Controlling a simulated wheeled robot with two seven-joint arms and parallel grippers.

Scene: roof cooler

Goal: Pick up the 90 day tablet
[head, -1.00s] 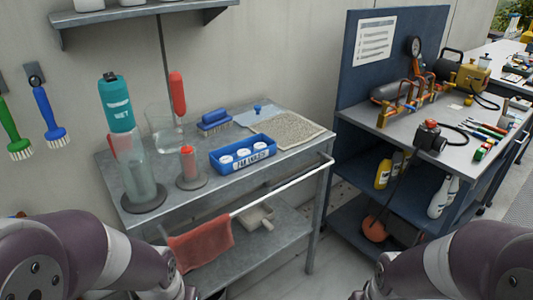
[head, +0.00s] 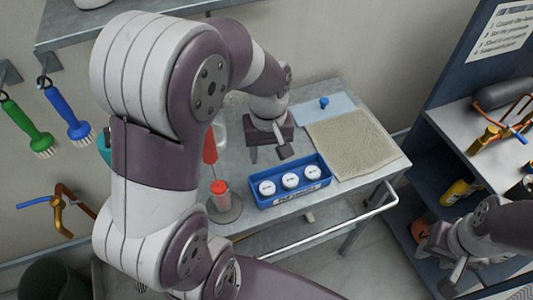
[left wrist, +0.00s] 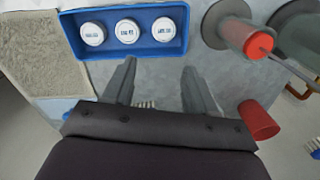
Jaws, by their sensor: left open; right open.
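Three round white tablets with dark lettering sit in a row in a blue tray (head: 262,199) on the grey cart: a left one (head: 267,188), a middle one (head: 290,181) and a right one (head: 312,173). The left wrist view shows them in the tray (left wrist: 120,52) too, but the lettering is too small to tell which is the 90 day tablet. My left gripper (head: 270,156) is open and empty, behind the tray. In the left wrist view its two fingers (left wrist: 158,82) point toward the tray, apart from it. My right gripper (head: 447,268) is open, low at the right by the blue shelf.
A red-capped cylinder (head: 220,192) stands on a round base left of the tray. A beige mat (head: 352,142) and a pale blue sheet with a blue knob (head: 323,103) lie to the right. A white rail (head: 330,222) runs along the cart's front. A red cup (left wrist: 258,120) shows in the left wrist view.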

